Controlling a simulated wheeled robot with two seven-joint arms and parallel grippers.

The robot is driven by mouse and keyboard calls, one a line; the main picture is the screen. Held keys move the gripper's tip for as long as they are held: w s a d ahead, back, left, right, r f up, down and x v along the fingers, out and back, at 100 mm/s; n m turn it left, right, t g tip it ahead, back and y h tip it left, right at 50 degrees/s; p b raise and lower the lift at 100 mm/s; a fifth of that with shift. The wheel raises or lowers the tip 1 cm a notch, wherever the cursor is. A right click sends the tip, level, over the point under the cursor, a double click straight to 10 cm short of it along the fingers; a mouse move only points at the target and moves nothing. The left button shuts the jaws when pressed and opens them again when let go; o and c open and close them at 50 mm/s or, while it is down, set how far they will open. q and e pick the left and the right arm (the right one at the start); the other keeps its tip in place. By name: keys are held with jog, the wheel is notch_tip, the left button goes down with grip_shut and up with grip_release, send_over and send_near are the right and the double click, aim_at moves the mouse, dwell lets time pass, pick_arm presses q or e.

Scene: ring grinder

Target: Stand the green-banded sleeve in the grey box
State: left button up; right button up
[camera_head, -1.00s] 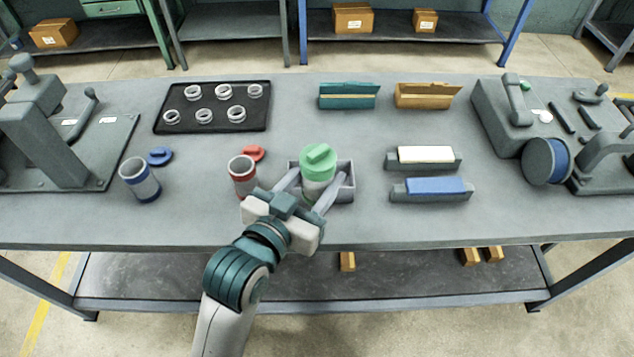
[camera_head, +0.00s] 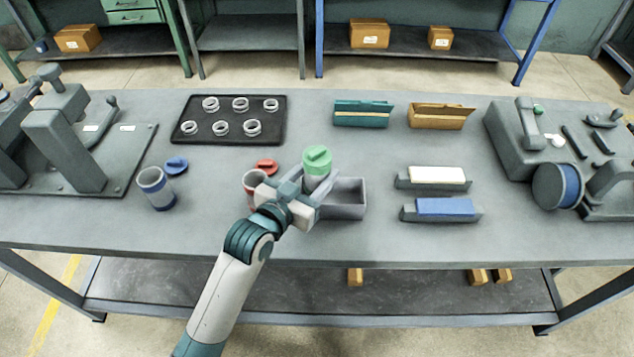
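The green-banded sleeve (camera_head: 315,182) is a pale cylinder with a green top piece (camera_head: 317,160) that has a raised grip. It looks upright, at the left end of the grey box (camera_head: 348,211). My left gripper (camera_head: 312,181) reaches in from the front with a finger on each side of the sleeve and appears shut on it. The sleeve's lower part is hidden by the gripper, so I cannot tell its height over the box or table. The visible right part of the box is empty. My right gripper is not in view.
A red-banded sleeve (camera_head: 254,182) stands just left of the gripper, with a red lid (camera_head: 266,167) behind it. A blue-banded sleeve (camera_head: 156,190) and blue lid (camera_head: 176,165) are farther left. Two block holders (camera_head: 441,216) (camera_head: 432,185) stand right of the box. A black ring tray (camera_head: 228,140) lies behind.

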aim_at(311, 191)
pick_arm(q)
jog(key=shift+f+p, duration=0.5)
jog(key=shift+f, duration=1.4)
jog(key=shift+f, duration=0.4)
